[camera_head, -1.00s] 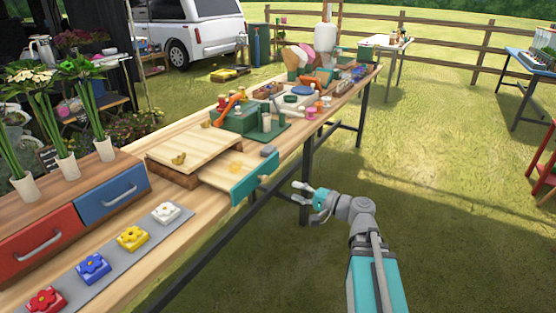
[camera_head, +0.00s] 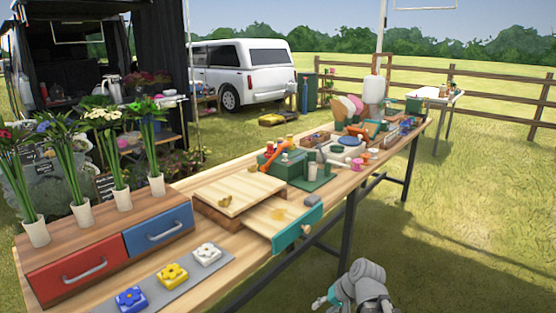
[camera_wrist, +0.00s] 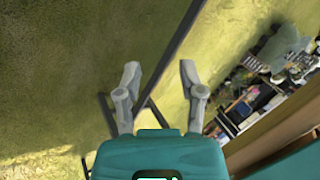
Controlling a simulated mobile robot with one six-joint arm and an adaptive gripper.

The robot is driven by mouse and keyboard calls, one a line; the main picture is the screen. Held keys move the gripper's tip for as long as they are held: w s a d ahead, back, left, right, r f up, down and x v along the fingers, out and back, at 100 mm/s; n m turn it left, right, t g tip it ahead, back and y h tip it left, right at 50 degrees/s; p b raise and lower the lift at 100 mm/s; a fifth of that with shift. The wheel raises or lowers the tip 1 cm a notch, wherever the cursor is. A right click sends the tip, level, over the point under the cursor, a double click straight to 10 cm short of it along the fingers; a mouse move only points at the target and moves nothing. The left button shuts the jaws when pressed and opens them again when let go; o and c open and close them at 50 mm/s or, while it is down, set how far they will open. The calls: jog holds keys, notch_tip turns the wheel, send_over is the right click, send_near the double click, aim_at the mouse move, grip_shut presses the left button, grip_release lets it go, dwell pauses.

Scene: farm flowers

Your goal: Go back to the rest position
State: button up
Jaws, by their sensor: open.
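My gripper (camera_wrist: 160,88) is open and empty in the wrist view, its two grey fingers spread apart over grass, with a dark table leg seen behind them. In the head view only a small part of my gripper (camera_head: 328,300) shows at the bottom edge, low beside the front of the long wooden table (camera_head: 372,172). The fingertips are mostly cut off there. It touches nothing that I can see.
An open teal-fronted drawer (camera_head: 298,229) sticks out over the table's near edge, just above my arm. A red and blue drawer box (camera_head: 70,240) holds several flower vases. Flower blocks (camera_head: 172,274) lie on a grey strip. Open grass (camera_head: 480,220) lies to the right.

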jog(key=shift+s+d+f+n+g+h, duration=1)
jog(key=shift+s+d+h, duration=0.85)
jog(key=shift+h, duration=1.05)
notch_tip(320, 180, up, 26)
jog(key=p, duration=2.6)
jog(key=shift+f, duration=0.15)
jog(key=shift+d, duration=0.1)
